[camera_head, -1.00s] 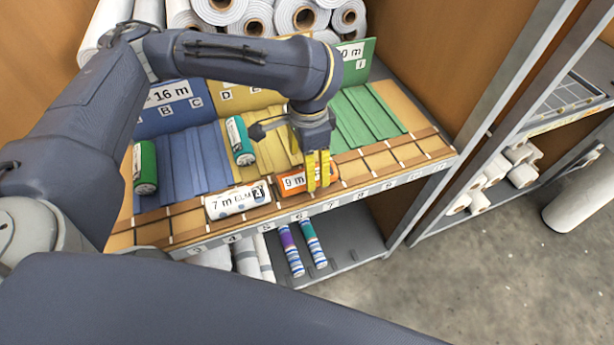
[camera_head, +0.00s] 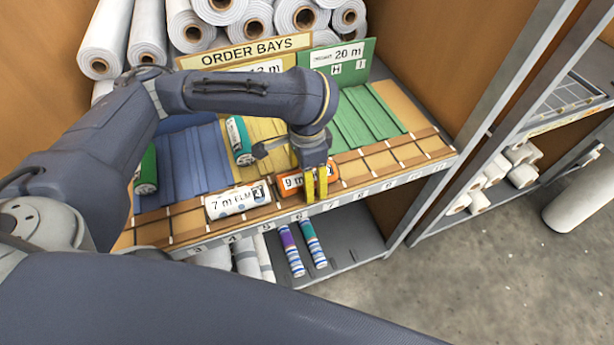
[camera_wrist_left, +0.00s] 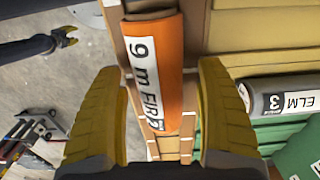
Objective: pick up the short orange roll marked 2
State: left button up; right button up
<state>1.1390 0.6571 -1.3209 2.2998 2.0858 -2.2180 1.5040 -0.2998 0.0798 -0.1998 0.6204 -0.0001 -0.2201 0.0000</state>
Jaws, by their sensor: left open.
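The short orange roll (camera_head: 292,181) lies on the wooden front strip of the shelf, its label reading 9 m. In the left wrist view the orange roll (camera_wrist_left: 165,60) shows a label with 9 m FIR and a 2. My left gripper (camera_head: 316,190) is open, yellow fingers pointing down at the roll's right end. In the left wrist view its fingers (camera_wrist_left: 158,85) stand on either side of the roll's near part, with gaps visible; contact is not seen. A small dark gripper, probably my right one (camera_wrist_left: 66,37), hangs over the floor, too small to judge.
A white 7 m ELM roll (camera_head: 238,201) lies just left on the same strip. A teal-and-white roll (camera_head: 239,140) and a green roll (camera_head: 146,170) lie on the coloured lanes behind. The strip to the right is clear.

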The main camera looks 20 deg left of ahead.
pick_arm(q)
jog(key=shift+c, duration=0.3)
jog(key=c, duration=1.3)
jog(key=shift+o, duration=0.2)
